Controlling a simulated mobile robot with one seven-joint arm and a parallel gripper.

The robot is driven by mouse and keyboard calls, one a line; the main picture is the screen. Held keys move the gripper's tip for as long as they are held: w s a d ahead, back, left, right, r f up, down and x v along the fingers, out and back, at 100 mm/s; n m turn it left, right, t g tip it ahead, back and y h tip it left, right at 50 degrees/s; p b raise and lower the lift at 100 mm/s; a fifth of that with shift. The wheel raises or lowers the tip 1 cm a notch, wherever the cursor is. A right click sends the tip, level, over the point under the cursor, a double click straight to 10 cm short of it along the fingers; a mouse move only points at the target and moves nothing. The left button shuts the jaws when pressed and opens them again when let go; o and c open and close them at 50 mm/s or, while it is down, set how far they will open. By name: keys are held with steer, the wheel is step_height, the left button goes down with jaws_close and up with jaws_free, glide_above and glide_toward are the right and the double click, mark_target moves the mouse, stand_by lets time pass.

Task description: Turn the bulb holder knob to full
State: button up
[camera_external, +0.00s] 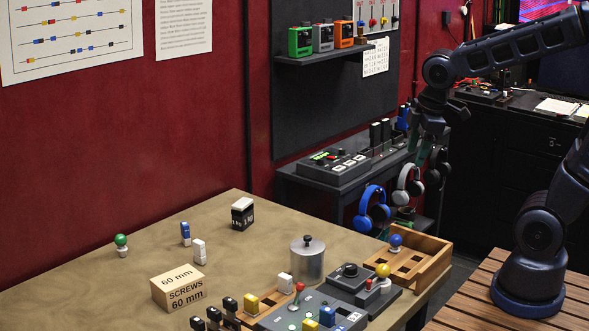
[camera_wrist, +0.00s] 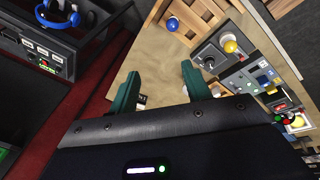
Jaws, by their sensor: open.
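The bulb holder (camera_external: 366,291) is a dark grey box near the right edge of the table. It carries a black round knob (camera_external: 350,269) and a yellow bulb (camera_external: 383,270). The wrist view also shows the knob (camera_wrist: 208,62) and the yellow bulb (camera_wrist: 231,46), to the right of my fingers. The knob's setting is too small to read. My gripper (camera_external: 428,158) is open and empty, high beyond the table's right end and well apart from the knob. Its green fingers (camera_wrist: 160,68) stand wide apart in the wrist view.
Headphones (camera_external: 371,210) hang from the shelf. The table's middle is mostly clear.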

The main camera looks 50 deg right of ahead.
steer(key=w+a+f+n+g, duration=0.2)
steer(key=w+a+f+n, duration=0.2)
steer(key=a+f+n, duration=0.45)
steer(key=n, duration=0.7)
glide_toward(351, 266)
steer(key=shift+g, duration=0.4)
steer(key=f, duration=0.8)
steer(key=shift+w+d+f, duration=0.1)
steer(key=shift+w+f, duration=0.15)
steer(key=shift+w, duration=0.05)
steer(key=c, duration=1)
